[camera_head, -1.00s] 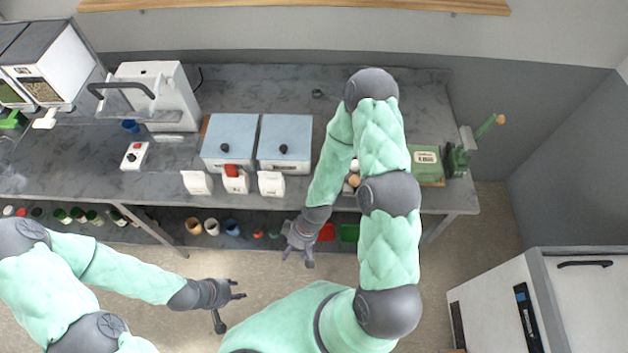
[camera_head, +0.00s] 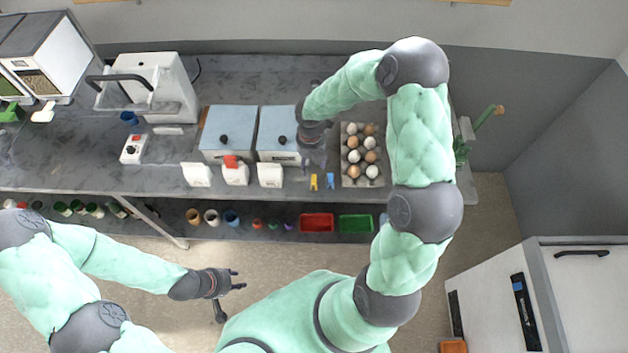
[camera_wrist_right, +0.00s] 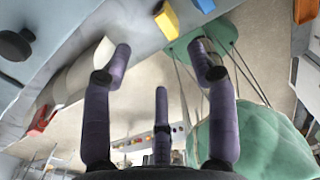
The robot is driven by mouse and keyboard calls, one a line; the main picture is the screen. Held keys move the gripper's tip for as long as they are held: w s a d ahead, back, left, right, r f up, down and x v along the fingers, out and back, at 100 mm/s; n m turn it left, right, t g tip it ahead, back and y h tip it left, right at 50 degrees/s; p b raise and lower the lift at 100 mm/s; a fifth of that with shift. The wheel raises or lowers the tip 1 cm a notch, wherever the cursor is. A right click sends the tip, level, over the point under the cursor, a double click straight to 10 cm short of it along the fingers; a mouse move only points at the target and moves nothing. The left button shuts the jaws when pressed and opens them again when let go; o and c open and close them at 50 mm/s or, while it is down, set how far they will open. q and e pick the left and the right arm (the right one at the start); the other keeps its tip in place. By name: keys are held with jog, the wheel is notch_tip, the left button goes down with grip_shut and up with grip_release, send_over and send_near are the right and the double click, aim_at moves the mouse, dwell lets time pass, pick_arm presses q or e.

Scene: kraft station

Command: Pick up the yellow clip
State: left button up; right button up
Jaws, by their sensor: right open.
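The yellow clip (camera_head: 314,182) stands near the front edge of the counter, just left of a blue clip (camera_head: 330,181). In the right wrist view the yellow clip (camera_wrist_right: 167,20) is at the top, beyond the fingertips, with the blue clip (camera_wrist_right: 203,4) to its right. My right gripper (camera_head: 313,160) is over the counter, close behind the yellow clip in the head view. It is open and empty, its fingers (camera_wrist_right: 160,62) spread and apart from the clip. My left gripper (camera_head: 234,290) is open and empty in front of the counter, low in the head view.
An egg tray (camera_head: 343,160) with several eggs is right of the clips. White containers (camera_head: 270,175) and two blue-lidded boxes (camera_head: 228,125) stand to the left. Red (camera_head: 317,223) and green (camera_head: 356,224) bins sit on the shelf below.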

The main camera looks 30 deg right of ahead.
aim_at(314, 182)
notch_tip(314, 182, down, 5)
jog(key=shift+d+f, duration=0.15)
jog(key=shift+s+f+b, duration=0.2)
jog(key=shift+f+b, duration=0.2)
jog(key=shift+f, duration=2.25)
jog(key=c, duration=1)
